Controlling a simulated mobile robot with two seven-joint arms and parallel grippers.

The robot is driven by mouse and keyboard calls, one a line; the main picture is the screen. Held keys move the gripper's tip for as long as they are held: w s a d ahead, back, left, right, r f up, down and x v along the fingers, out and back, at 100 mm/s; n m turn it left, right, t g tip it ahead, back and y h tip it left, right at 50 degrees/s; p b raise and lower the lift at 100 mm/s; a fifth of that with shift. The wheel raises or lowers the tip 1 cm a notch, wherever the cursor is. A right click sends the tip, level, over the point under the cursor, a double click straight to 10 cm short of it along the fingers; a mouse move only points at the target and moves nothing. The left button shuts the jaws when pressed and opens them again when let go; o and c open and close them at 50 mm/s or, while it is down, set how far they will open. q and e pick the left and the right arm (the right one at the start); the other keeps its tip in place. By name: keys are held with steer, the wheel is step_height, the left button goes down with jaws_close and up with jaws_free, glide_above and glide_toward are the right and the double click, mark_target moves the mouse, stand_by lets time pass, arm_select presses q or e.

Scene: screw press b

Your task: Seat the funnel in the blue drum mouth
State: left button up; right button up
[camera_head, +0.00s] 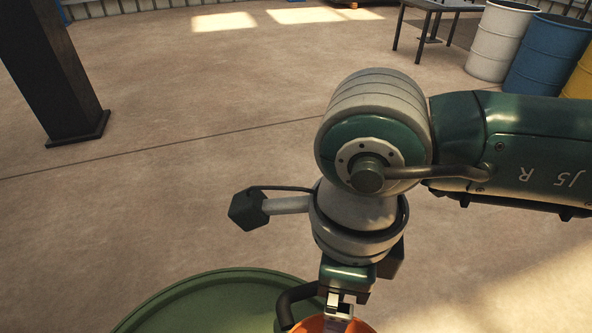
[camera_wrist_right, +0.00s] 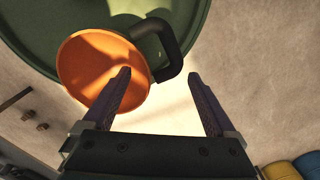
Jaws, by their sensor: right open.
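The orange funnel (camera_wrist_right: 88,68) lies over the green drum top in the right wrist view; only a sliver of it (camera_head: 309,325) shows at the bottom of the head view. Its black handle (camera_wrist_right: 174,45) loops out toward the gripper. My right gripper (camera_wrist_right: 160,76) is open, with its left finger over the funnel's rim and the handle just ahead of the gap between the fingertips. I cannot tell whether a finger touches it. My left gripper is not in view.
The green drum (camera_head: 225,300) is at the bottom of the head view. A white drum (camera_head: 500,42) and a yellow drum (camera_head: 582,80) flank the blue one. A table (camera_head: 440,6) stands behind, and a dark post (camera_head: 55,75) at left. The floor between is clear.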

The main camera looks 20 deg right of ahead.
steer(key=shift+f, duration=0.1)
jaws_close()
stand_by(1.2)
